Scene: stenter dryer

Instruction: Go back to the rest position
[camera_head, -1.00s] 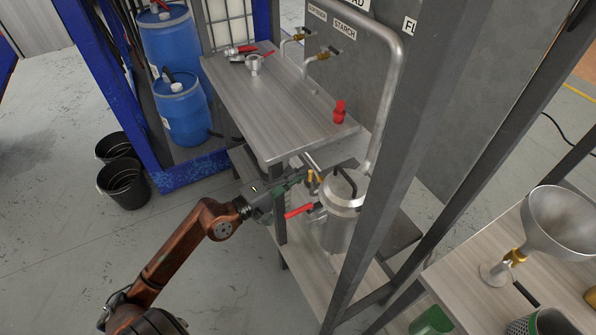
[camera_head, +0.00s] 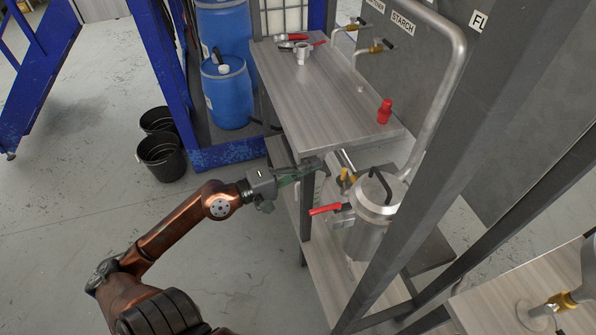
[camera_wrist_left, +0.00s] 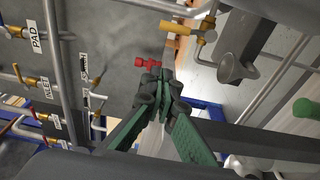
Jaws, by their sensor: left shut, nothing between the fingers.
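My left arm comes in from the lower left in the head view. Its gripper (camera_head: 318,168) is beside the front corner of the wooden shelf top, left of a silver canister (camera_head: 372,222) with a red-handled valve (camera_head: 330,209). In the left wrist view the green fingers (camera_wrist_left: 160,84) are together with nothing between them. A red fitting (camera_wrist_left: 148,63) shows just beyond them in that view. My right gripper is not in view.
The shelf top (camera_head: 322,95) carries a red bottle-like fitting (camera_head: 384,111) and loose valve parts. Grey posts (camera_head: 455,130) stand at the right. Blue drums (camera_head: 228,95) and black buckets (camera_head: 161,158) are at the back left. Open floor lies left of my arm.

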